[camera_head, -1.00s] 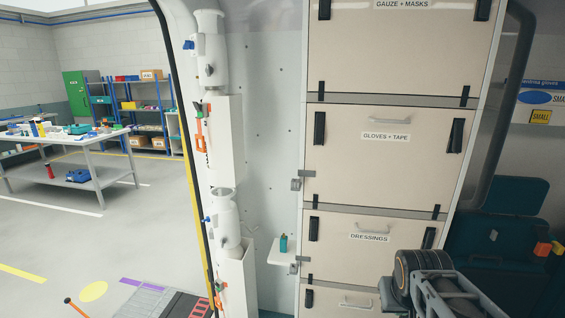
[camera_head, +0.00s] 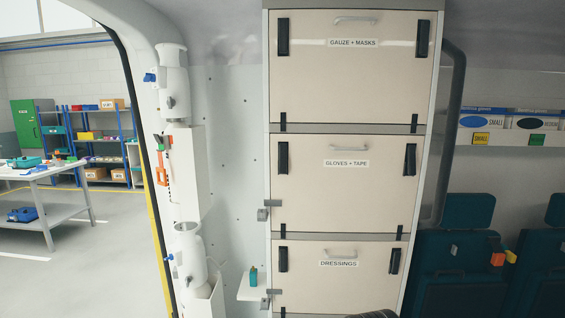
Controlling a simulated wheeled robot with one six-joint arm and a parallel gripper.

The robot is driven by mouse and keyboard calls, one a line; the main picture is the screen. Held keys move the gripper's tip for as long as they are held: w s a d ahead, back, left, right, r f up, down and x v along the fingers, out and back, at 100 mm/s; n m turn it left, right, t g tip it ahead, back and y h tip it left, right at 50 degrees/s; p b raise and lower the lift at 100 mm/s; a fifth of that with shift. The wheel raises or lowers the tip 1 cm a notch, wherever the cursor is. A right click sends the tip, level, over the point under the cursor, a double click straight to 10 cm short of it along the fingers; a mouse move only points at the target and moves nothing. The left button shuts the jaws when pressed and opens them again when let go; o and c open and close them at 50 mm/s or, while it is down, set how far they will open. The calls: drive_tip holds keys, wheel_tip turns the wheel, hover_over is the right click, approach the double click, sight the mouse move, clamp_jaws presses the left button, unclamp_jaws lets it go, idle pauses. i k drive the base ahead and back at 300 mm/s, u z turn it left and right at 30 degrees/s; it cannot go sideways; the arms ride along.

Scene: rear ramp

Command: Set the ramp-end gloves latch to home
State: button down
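The gloves drawer front (camera_head: 343,198), labelled "GLOVES + TAPE", is the middle of three beige panels in the cabinet and looks closed. It has a black latch near its upper left corner (camera_head: 282,158) and another near its upper right corner (camera_head: 410,160). Both stand roughly upright, the right one leaning slightly. I cannot tell from the picture which one counts as ramp-end; the left one is nearer the open doorway. A grey metal catch (camera_head: 264,214) sits on the cabinet's left edge by this drawer. My gripper is out of view; only a dark rounded part of my arm shows at the bottom edge.
The gauze drawer (camera_head: 350,75) is above and the dressings drawer (camera_head: 340,285) below. A small white shelf (camera_head: 252,293) holding a teal bottle (camera_head: 253,276) juts out left of the cabinet. White canisters (camera_head: 172,85) line the doorway. Teal seats (camera_head: 460,275) stand right.

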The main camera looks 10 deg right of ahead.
sight(282, 147)
drive_tip(key=u, duration=1.45)
drive_tip(key=i, duration=1.4)
drive_tip(key=z, duration=1.55)
